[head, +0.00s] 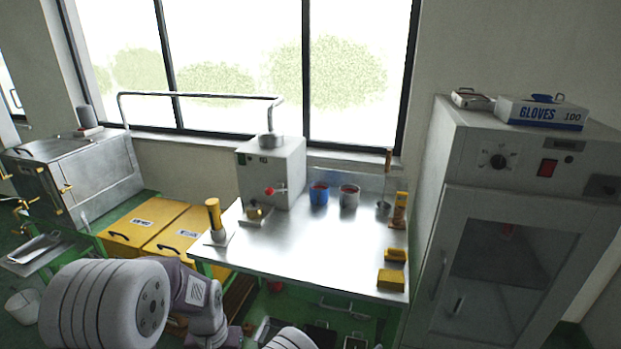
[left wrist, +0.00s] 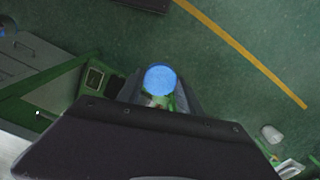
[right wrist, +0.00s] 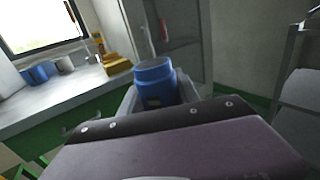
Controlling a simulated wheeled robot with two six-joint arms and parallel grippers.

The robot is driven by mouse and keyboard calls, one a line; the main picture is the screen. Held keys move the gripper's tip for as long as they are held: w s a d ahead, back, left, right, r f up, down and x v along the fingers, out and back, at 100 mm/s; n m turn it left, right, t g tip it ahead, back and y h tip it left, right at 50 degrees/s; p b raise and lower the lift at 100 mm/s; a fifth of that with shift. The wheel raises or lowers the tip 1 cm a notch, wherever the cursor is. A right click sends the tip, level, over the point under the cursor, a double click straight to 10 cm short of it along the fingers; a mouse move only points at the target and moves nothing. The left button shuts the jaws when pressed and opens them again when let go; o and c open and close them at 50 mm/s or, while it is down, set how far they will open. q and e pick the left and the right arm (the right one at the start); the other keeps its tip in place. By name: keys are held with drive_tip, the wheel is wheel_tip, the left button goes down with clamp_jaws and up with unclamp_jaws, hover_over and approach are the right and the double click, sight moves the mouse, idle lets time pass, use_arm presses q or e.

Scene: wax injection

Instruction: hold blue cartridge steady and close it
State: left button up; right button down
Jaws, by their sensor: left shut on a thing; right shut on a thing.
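The blue cartridge (right wrist: 154,84) is a jar-like body with a narrower neck and a dark label. In the right wrist view it stands roughly upright between the fingers of my right gripper (right wrist: 160,100), which is shut on it. A round bright blue cap (left wrist: 160,79) shows face-on in the left wrist view, between the fingertips of my left gripper (left wrist: 160,98), which is shut on it. The cap and the cartridge show in separate views, so I cannot tell how far apart they are. Neither gripper's fingers show in the head view; only my arm parts do.
A steel table (head: 330,255) carries a blue cup (head: 319,193), a grey cup (head: 349,196), a white machine (head: 271,172) and yellow blocks (head: 391,279). A tall cabinet (head: 520,240) stands at the right. Yellow bins (head: 148,222) stand at the left. Green floor is open in the left wrist view.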

drive_tip(key=w+a+r+n+t+y, duration=0.1)
drive_tip(key=a+n+t+y, duration=0.2)
drive_tip(key=a, duration=1.1)
drive_tip(key=shift+w+a+r+t+y, duration=0.3)
drive_tip(key=shift+w+r+y, duration=0.05)
drive_tip(key=shift+y, duration=0.15)
use_arm(q)
drive_tip(key=shift+s, duration=0.25)
drive_tip(key=r, duration=0.1)
drive_tip(key=d+r, duration=0.1)
drive_tip(key=r, duration=0.1)
drive_tip(key=shift+w+r, duration=0.15)
drive_tip(key=d+r+m, duration=0.3)
drive_tip(key=d+r, duration=0.2)
drive_tip(key=d, duration=0.5)
drive_tip(key=d+r+m, duration=0.3)
drive_tip(key=d+r, duration=0.2)
drive_tip(key=d, duration=0.5)
drive_tip(key=shift+w+d+r, duration=0.15)
drive_tip(key=shift+w+d, duration=0.1)
drive_tip(key=shift+w, duration=0.1)
